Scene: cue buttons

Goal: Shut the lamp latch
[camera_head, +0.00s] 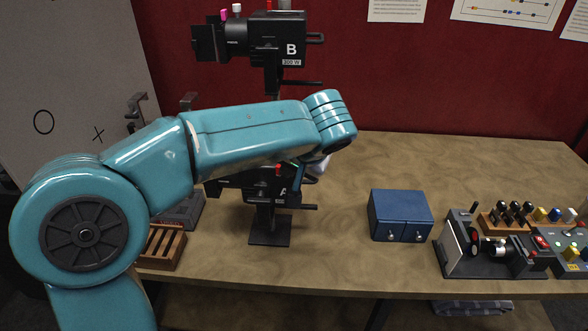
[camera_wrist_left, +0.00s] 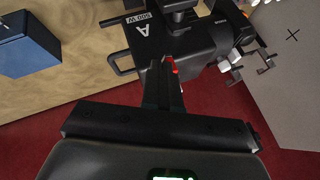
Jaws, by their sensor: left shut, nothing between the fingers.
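Lamp A (camera_head: 238,183) stands on the bench, partly hidden behind my left arm in the head view. It also shows in the wrist view (camera_wrist_left: 148,45), with its label and black handle. A red-tipped part (camera_head: 277,168), perhaps its latch, sits on top; red also shows in the wrist view (camera_wrist_left: 173,68) beside my fingers. I cannot tell the latch's position. My left gripper (camera_wrist_left: 163,82) is shut and empty, close to lamp A; I cannot tell whether it touches. The forearm mostly hides it in the head view. My right gripper is out of view.
Lamp B (camera_head: 265,40) stands above and behind lamp A. A blue box (camera_head: 401,214) stands right of lamp A, and a black device (camera_head: 490,250) and controls lie further right. A slotted wooden rack (camera_head: 164,246) is at left. Bench between lamp A and the box is clear.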

